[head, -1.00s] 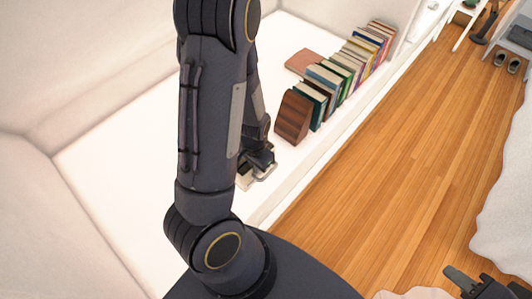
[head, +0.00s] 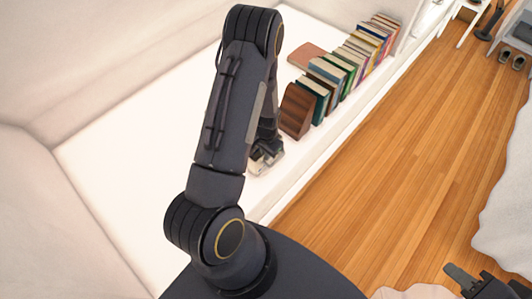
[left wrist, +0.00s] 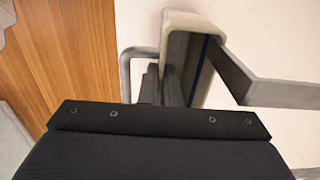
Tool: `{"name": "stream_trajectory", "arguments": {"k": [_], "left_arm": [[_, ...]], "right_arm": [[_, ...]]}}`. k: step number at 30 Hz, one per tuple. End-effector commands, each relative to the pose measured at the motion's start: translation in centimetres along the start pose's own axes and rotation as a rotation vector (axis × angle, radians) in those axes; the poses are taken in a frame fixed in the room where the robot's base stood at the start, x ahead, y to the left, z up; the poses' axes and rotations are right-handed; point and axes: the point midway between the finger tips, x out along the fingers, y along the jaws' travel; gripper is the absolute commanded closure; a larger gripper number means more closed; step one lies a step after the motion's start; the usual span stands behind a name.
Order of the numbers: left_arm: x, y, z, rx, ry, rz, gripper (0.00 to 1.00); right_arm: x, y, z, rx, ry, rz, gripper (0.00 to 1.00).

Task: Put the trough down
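The trough (left wrist: 180,20) is a cream, narrow open box with rounded rim corners. In the left wrist view it is close in front of my left gripper (left wrist: 161,85). The two dark fingers sit either side of its left wall, which is between them. In the head view my left gripper (head: 268,142) is low over the white shelf, partly behind my arm. A small pale part of the trough (head: 262,160) shows below it. I cannot tell whether the trough touches the shelf. My right gripper (head: 475,281) is at the bottom right corner, partly cut off.
A brown wooden block (head: 297,110) stands just right of my left gripper, at the near end of a row of books (head: 340,75). The white shelf (head: 140,150) is bare to the left. Wooden floor (head: 400,150) lies right.

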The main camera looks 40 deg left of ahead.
Motion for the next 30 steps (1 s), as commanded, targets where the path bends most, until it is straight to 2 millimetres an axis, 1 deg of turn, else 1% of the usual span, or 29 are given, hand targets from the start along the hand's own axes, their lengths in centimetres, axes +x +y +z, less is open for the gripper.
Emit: {"name": "stream_trajectory", "arguments": {"k": [6, 10, 12, 15, 24, 27, 29, 30], "left_arm": [[-0.1, 0.0, -0.1, 0.000, 0.002, -0.001, 1.00], [0.4, 0.0, -0.1, -0.001, 0.002, -0.001, 1.00], [0.3, 0.0, 0.0, -0.001, 0.001, 0.000, 0.89], [0.3, 0.0, 0.0, -0.001, 0.001, 0.000, 0.76], [0.1, 0.0, 0.0, 0.000, 0.001, -0.001, 0.75], [-0.6, 0.0, -0.1, 0.000, 0.002, -0.001, 0.75], [-1.4, 0.0, -0.1, 0.000, 0.004, -0.002, 0.75], [-2.1, 0.0, -0.1, -0.001, 0.005, -0.002, 0.75]], "right_arm": [[0.0, 0.0, 0.0, 0.000, 0.000, 0.000, 0.64], [0.4, 0.2, 0.2, 0.000, 0.000, 0.000, 0.64], [0.3, 0.1, 0.1, 0.000, 0.000, 0.000, 0.64], [0.3, 0.1, 0.1, 0.000, 0.000, 0.000, 0.64], [0.1, 0.1, 0.1, 0.000, 0.000, 0.000, 0.64], [-0.1, -0.1, -0.1, 0.000, 0.000, 0.000, 0.64], [-0.2, -0.1, -0.1, 0.000, 0.000, 0.000, 0.64], [-0.2, -0.1, -0.1, 0.000, 0.000, 0.000, 0.64]]}}
